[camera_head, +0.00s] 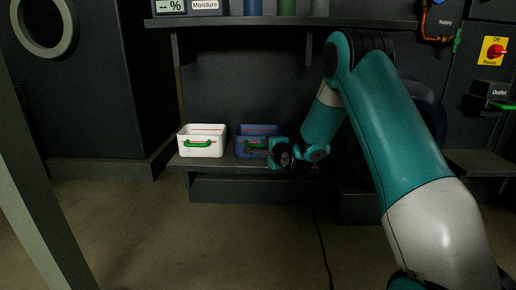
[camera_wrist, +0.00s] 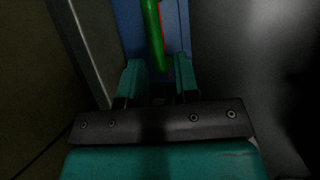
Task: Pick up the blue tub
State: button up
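The blue tub (camera_head: 257,129) stands upright on a low dark shelf, with a green handle (camera_head: 254,145) on its front. My gripper (camera_head: 264,149) is at the tub's front right, close to the handle, and partly hides the tub. In the wrist view, the blue wall of the tub (camera_wrist: 129,28) fills the top middle. The green handle (camera_wrist: 154,32) runs down to between the tips of my gripper (camera_wrist: 160,68). The fingers are apart, with gaps beside the handle. Whether either finger touches it is hard to tell.
A white tub (camera_head: 203,134) with a green handle stands just left of the blue tub on the shelf (camera_head: 210,163). An upper shelf (camera_head: 280,21) with several containers hangs above. The floor in front is mostly clear, with a thin cable (camera_head: 322,240).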

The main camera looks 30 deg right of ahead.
aim_at(262, 146)
jog(key=b+x, duration=0.3)
jog(key=shift+w+a+f, duration=0.1)
jog(key=shift+w+f, duration=0.2)
jog(key=shift+f, duration=0.1)
jog(key=shift+w+r, duration=0.1)
jog(key=shift+w, duration=0.3)
jog(key=shift+r, duration=0.1)
grip_shut()
jog(key=shift+r, duration=0.1)
